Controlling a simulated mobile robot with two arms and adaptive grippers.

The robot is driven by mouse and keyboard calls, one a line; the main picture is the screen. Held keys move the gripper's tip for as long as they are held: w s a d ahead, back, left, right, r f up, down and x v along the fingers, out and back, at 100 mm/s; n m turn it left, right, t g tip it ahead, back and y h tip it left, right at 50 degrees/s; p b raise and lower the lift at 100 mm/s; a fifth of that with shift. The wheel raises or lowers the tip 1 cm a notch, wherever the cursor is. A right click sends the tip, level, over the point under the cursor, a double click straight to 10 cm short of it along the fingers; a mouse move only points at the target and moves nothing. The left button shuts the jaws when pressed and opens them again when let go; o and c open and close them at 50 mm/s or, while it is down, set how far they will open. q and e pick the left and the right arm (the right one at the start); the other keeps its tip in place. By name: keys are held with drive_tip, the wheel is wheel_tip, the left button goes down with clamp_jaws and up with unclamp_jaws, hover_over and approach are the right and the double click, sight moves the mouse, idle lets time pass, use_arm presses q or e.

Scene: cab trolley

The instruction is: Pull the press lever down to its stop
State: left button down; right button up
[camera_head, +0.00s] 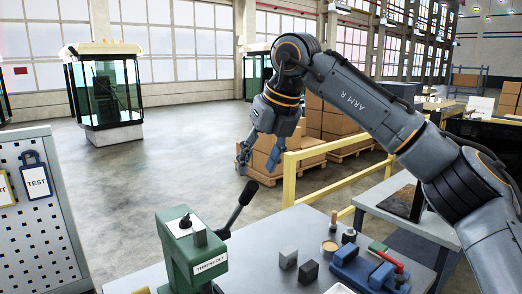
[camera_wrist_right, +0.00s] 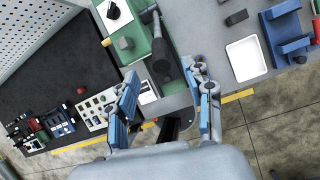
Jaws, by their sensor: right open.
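The green press (camera_head: 190,250) stands on the grey table, with a white label on its front. Its lever (camera_head: 237,207) rises up and to the right from the press's side, ending in a dark grip. My right gripper (camera_head: 257,165) is open and empty, above and slightly right of the lever's end, apart from it in the head view. In the wrist view the green press (camera_wrist_right: 133,38) is at the top, and the dark lever end (camera_wrist_right: 160,68) appears between the lines of my blue-padded fingers (camera_wrist_right: 165,80). Its depth there is hard to tell. My left gripper is out of view.
Grey and dark blocks (camera_head: 288,257), a blue fixture (camera_head: 362,268) and small parts lie on the table right of the press. A yellow rail (camera_head: 330,150) runs behind. A pegboard (camera_head: 38,220) stands at left. A white tray (camera_wrist_right: 246,58) shows in the wrist view.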

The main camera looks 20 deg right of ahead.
sight(245, 199)
drive_tip(key=p+x, duration=0.3)
drive_tip(key=x, duration=0.8)
drive_tip(key=shift+f, duration=0.15)
clamp_jaws()
